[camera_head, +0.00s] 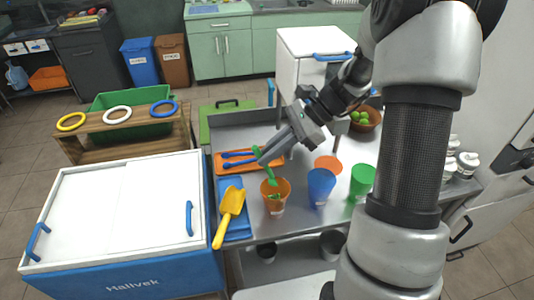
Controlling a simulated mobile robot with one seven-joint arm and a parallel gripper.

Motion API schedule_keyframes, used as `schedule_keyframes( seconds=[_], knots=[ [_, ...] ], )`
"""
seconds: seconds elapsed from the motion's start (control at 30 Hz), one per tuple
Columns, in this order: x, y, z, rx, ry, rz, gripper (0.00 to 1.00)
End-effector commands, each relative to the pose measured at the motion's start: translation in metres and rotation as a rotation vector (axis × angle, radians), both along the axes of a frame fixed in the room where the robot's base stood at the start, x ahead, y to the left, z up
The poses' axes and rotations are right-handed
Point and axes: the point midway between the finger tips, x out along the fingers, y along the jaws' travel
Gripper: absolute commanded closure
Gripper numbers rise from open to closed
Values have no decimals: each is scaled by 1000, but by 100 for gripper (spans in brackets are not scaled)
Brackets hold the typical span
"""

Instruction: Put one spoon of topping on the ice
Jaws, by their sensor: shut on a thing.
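My gripper (268,155) is shut on a green spoon (269,172), above the metal table. The spoon points down towards the orange cup (275,206), and its lower end is at or inside the cup's mouth; I cannot tell how deep. Something green shows inside the cup, but I cannot tell whether it is topping or spoon. A blue cup (320,187) and a green cup (362,182) stand to its right. Ice and a separate topping container cannot be made out.
Blue utensils (238,154) lie on an orange tray (229,170) behind the cup. A yellow scoop (229,212) rests on a blue tray (239,234) at left. A white-lidded cooler (120,215) stands left. An orange disc (328,163) lies behind the blue cup.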

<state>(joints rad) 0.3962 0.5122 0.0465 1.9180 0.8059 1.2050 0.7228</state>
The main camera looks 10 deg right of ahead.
Motion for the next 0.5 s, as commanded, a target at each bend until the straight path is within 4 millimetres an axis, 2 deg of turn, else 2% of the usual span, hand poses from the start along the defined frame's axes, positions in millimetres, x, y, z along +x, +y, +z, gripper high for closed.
schedule_keyframes(
  seconds=[0.37, 0.5],
  knots=[
    [0, 1, 0, -4, 1, 1, 100],
    [-1, 10, 6, -62, 0, 6, 100]
  ],
)
